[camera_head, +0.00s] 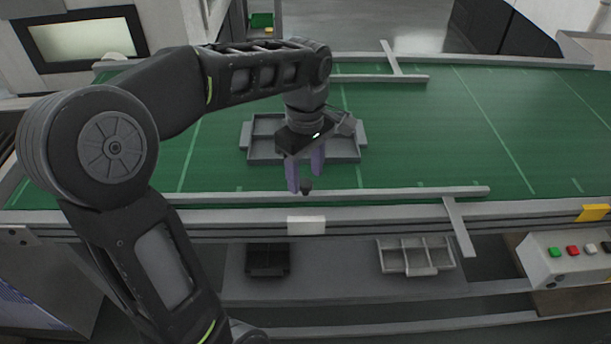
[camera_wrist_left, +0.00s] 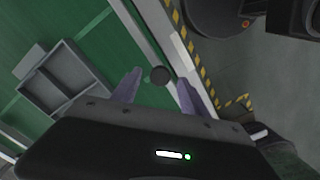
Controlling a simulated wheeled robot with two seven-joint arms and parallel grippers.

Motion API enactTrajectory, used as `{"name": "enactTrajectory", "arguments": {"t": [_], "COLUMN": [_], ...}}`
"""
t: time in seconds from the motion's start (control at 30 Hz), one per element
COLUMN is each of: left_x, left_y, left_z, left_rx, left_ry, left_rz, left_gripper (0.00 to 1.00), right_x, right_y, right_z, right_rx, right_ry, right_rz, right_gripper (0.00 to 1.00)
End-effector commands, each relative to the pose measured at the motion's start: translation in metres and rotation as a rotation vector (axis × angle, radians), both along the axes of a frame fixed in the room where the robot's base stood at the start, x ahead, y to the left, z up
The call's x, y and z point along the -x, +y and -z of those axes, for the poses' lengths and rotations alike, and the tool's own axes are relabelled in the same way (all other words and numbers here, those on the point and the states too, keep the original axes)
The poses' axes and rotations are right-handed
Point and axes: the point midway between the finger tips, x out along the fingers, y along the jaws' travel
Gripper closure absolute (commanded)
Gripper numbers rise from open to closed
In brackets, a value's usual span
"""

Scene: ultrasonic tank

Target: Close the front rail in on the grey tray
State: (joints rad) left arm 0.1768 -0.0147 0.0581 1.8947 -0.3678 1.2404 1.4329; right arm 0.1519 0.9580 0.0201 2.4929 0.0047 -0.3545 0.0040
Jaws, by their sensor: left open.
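The grey tray (camera_head: 262,152) lies on the green belt, partly hidden behind my left gripper in the head view. It also shows at the left of the left wrist view (camera_wrist_left: 68,78). The front rail (camera_head: 410,194) is a long grey bar along the belt's near edge, apart from the tray. A dark round knob (camera_head: 306,188) sits at the rail, also seen in the left wrist view (camera_wrist_left: 159,75). My left gripper (camera_head: 307,180) is open, its purple fingers pointing down on either side of the knob; contact cannot be told. My right gripper is not in view.
A rear rail (camera_head: 380,78) runs along the belt's far side behind the tray. A cross arm (camera_head: 458,226) joins the front rail at right. A dark tray (camera_head: 267,260) and a divided grey tray (camera_head: 415,256) lie below. The belt (camera_head: 470,130) is clear at right.

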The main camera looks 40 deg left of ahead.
Motion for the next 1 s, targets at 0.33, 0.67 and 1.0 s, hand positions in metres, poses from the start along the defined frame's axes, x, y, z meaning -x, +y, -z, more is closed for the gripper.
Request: {"name": "enactTrajectory", "arguments": {"t": [0.33, 0.67, 1.0], "left_x": [0.0001, 0.0001, 0.0001], "left_y": [0.0001, 0.0000, 0.0000], "left_z": [0.0149, 0.0145, 0.0143], "left_rx": [0.000, 0.000, 0.000], "left_ry": [-0.001, -0.001, -0.001], "left_rz": [-0.001, -0.001, -0.001], "left_gripper": [0.48, 0.68, 0.96], "right_x": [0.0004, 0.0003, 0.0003], "right_y": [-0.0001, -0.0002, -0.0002], "right_z": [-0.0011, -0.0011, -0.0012], "right_rx": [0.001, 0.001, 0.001], "right_ry": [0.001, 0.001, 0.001], "right_rz": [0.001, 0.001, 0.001], "right_gripper": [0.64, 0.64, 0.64]}}
